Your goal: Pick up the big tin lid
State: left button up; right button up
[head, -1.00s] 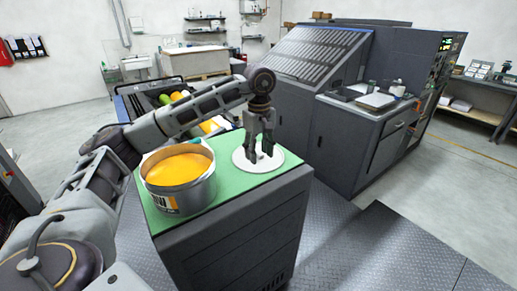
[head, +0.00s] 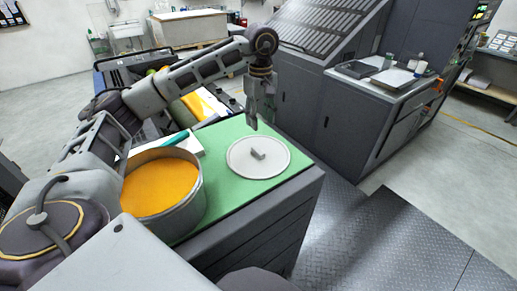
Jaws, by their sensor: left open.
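The big tin lid (head: 240,163) is a round, pale disc with a small grey handle (head: 258,154) on top. It lies flat on the green top (head: 225,200) of a dark cabinet. The big tin (head: 203,197) stands open to its left, full of orange-yellow ink (head: 160,187). My left gripper (head: 253,125) points down just beyond the lid's far edge, empty and apart from the handle. Its fingers overlap in this view. My right gripper is not in view.
A teal-handled tool (head: 176,138) and white paper lie behind the tin. A dark press (head: 320,50) and a side counter (head: 395,80) stand behind to the right. The metal-plate floor (head: 340,235) at right is clear.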

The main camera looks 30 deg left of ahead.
pick_arm(q)
jog(key=p, duration=0.1)
send_over(260, 152)
jog(key=shift+w+a+f, duration=0.1)
jog(key=shift+f, duration=4.15)
jog(key=shift+f, duration=0.5)
notch_tip(260, 152, down, 3)
jog(key=shift+r+p, duration=0.1)
jog(key=shift+p, duration=0.6)
jog(key=shift+f, duration=0.7)
